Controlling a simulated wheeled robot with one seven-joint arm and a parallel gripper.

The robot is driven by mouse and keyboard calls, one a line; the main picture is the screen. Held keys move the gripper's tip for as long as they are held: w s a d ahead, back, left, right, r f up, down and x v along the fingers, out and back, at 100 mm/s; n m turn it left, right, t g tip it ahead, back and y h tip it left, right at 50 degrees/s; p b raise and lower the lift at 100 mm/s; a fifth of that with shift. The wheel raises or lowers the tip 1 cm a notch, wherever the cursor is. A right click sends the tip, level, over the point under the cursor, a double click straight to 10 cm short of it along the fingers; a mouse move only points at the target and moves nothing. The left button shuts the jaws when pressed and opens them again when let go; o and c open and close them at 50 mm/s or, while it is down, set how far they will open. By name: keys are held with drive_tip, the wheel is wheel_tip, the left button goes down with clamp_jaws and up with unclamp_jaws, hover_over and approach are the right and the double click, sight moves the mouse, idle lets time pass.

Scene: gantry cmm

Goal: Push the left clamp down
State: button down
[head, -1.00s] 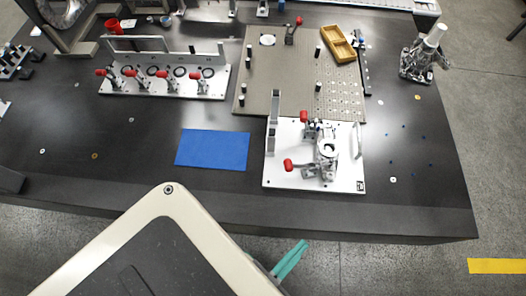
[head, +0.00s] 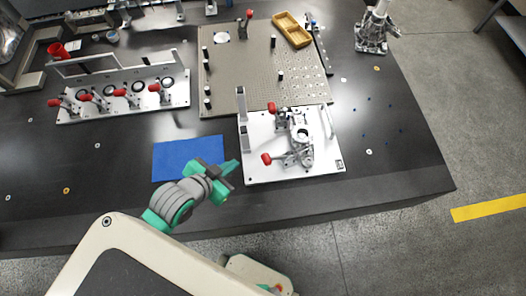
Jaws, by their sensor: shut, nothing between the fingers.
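A white fixture plate (head: 325,170) lies near the table's front edge in the head view. It carries two red-handled clamps around a metal part (head: 301,132). One clamp's red handle (head: 271,106) stands at the back left of the part. The other's red handle (head: 266,159) sticks out to the left at the front. I cannot tell for certain which is the left clamp. My gripper (head: 234,164) is shut and empty. Its teal fingertips are just left of the plate's front part, apart from the front handle. Its height above the table is hard to judge.
A blue mat (head: 175,157) lies left of the plate, partly behind my gripper. A grey perforated plate (head: 240,75) with posts adjoins the fixture at the back. A rail with several red-handled clamps (head: 125,100) stands at back left.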

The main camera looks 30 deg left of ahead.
drive_tip(key=w+d+r+m+g+h, duration=0.2)
drive_tip(key=r, duration=0.5)
drive_tip(key=w+d+r+m+g+h, duration=0.1)
drive_tip(key=w+d+r+m+g, duration=0.15)
drive_tip(key=r, duration=0.55)
hover_over(263, 159)
drive_tip(key=shift+t, duration=0.25)
drive_tip(key=f, duration=0.8)
drive_tip(key=shift+w+d+f, duration=0.2)
drive_tip(key=shift+w+d, duration=0.1)
drive_tip(key=shift+d, duration=0.05)
drive_tip(key=shift+s+a+f, duration=0.1)
drive_tip(key=shift+f, duration=0.5)
drive_tip(key=shift+s+a+f, duration=0.1)
drive_tip(key=shift+f, duration=0.45)
drive_tip(key=shift+s+a+f, duration=0.1)
drive_tip(key=shift+f, duration=0.75)
